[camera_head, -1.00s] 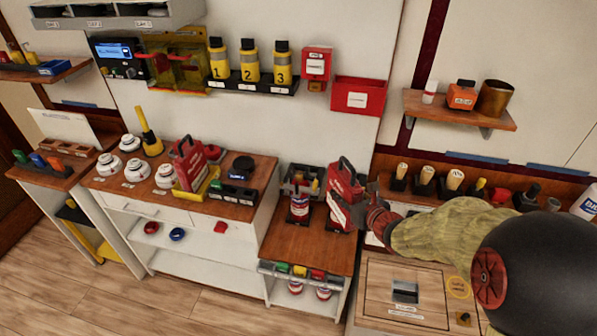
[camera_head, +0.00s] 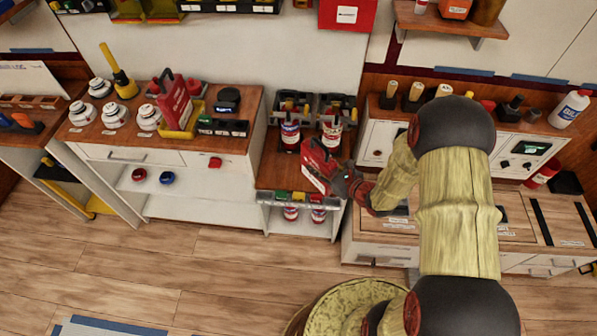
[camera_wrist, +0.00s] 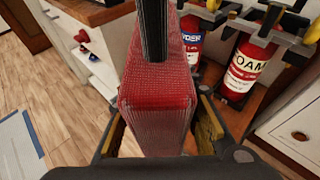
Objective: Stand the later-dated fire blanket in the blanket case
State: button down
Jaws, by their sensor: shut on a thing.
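My gripper (camera_head: 345,182) is shut on a red fire blanket pack (camera_head: 317,160) with a dark handle and a pale label. The pack is tilted above the front of the low wooden bench. In the wrist view the red pack (camera_wrist: 157,108) fills the middle between my fingers. Another red pack (camera_head: 174,98) stands in a yellow holder (camera_head: 182,130) on the left bench. A red wall box (camera_head: 346,14) with a white label is at the top and may be the blanket case. I cannot read any dates.
Two red extinguishers, one (camera_head: 290,135) and another (camera_head: 331,137), stand at the back of the low bench (camera_head: 277,172), close to the held pack. White domed detectors (camera_head: 115,115) sit on the left bench. Open floor (camera_head: 215,255) lies in front.

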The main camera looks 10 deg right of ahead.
jog(key=shift+w+f, duration=0.15)
jog(key=shift+w, duration=0.3)
jog(key=w+a+f+b, duration=0.1)
jog(key=w+f+b, duration=0.5)
jog(key=w+f, duration=0.6)
jog(key=shift+w+a+f, duration=0.25)
jog(key=shift+w, duration=0.25)
jog(key=shift+f, duration=0.1)
jog(key=c, duration=1.3)
grip_release()
jog(key=shift+f, duration=0.1)
jog(key=shift+c, duration=0.2)
